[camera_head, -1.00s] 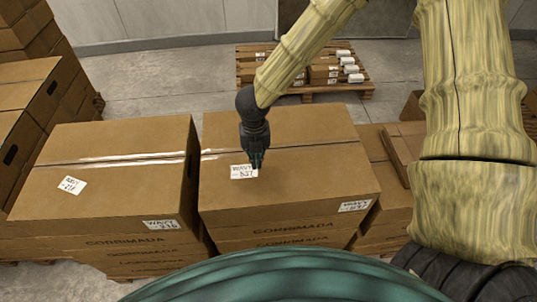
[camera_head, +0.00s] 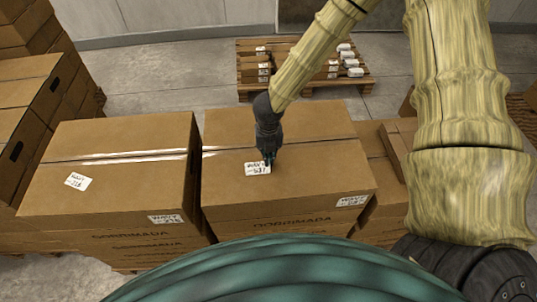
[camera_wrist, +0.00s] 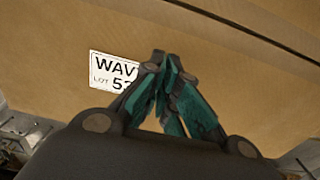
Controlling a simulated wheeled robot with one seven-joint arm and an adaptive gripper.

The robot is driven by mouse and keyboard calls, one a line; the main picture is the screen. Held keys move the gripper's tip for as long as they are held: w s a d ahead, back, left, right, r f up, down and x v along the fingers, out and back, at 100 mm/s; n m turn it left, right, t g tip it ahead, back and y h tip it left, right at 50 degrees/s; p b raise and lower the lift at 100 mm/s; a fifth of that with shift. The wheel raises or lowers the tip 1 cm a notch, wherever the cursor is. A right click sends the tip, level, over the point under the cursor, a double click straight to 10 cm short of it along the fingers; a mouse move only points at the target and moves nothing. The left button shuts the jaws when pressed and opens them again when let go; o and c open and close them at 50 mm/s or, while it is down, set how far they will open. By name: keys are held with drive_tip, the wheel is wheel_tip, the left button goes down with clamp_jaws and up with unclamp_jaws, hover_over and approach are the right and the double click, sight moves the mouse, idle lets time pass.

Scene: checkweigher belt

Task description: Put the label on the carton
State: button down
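A white label (camera_head: 252,168) with black print, reading "WAV…" and "LOT 5…" in the wrist view (camera_wrist: 112,70), is at the top of the middle carton (camera_head: 310,180). My gripper (camera_head: 268,160) has its fingertips together over the label's right edge; the wrist view shows the closed fingertips (camera_wrist: 168,62) pinching it and hiding the end of its text. The label lies close to the brown carton top, left of its middle and on the near side of the tape seam. I cannot tell whether it touches the cardboard.
The left carton (camera_head: 110,195) has a label on its top (camera_head: 78,181) and one on its front. The middle carton's front has its own label (camera_head: 352,201). More cartons stand at far left and right. A pallet (camera_head: 250,92) with small goods lies behind on the floor.

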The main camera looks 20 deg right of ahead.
drive_tip(key=shift+f, duration=0.2)
drive_tip(key=c, duration=1.6)
unclamp_jaws()
drive_tip(key=shift+c, duration=0.2)
drive_tip(key=shift+r, duration=0.1)
wheel_tip(320, 180, up, 12)
drive_tip(key=b, duration=0.2)
drive_tip(key=shift+r, duration=0.1)
drive_tip(key=shift+c, duration=0.4)
